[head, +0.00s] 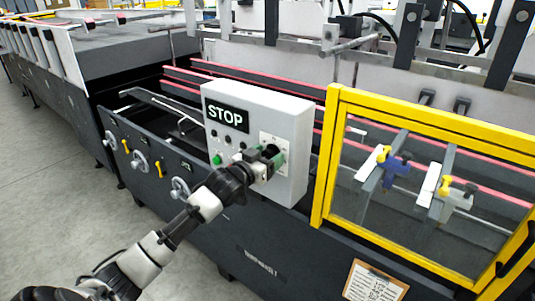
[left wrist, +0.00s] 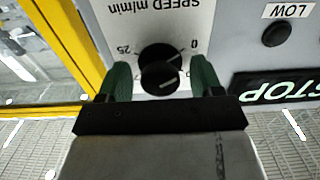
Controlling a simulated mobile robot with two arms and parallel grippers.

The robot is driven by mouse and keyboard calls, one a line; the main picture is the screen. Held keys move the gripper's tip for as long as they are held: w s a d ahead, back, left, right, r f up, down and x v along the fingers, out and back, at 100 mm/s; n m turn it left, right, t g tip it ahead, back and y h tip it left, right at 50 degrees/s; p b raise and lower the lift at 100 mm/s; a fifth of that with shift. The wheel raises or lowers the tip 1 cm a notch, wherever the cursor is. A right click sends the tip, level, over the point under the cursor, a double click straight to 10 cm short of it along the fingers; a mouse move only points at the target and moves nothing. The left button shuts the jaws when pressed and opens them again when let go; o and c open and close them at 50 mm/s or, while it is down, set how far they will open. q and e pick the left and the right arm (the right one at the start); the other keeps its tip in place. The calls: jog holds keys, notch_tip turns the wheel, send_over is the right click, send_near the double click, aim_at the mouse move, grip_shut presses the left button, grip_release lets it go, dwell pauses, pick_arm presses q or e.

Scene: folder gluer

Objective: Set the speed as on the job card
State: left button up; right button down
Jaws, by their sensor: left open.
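The grey control box (head: 296,120) carries a black speed knob (left wrist: 160,70) on a white plate marked "SPEED m/min" (left wrist: 155,12). In the left wrist view, which is upside down, a light pointer line shows on the knob; "0" and "25" are readable, other marks are partly hidden. My left gripper (head: 270,155) is at the plate. Its green fingers (left wrist: 162,80) stand open, one on each side of the knob; I cannot tell whether they touch it. The job card (head: 375,284) hangs on a clipboard low on the machine front, its writing too small to read.
A lit "STOP" display (head: 227,114) and a green button (head: 217,159) are on the box. A yellow-framed guard (head: 322,160) stands close to the right. Handwheels (head: 180,188) line the machine front.

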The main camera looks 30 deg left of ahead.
pick_arm(q)
jog(key=shift+w, duration=0.15)
jog(key=shift+c, duration=0.5)
jog(key=c, duration=0.8)
jog(key=shift+c, duration=0.2)
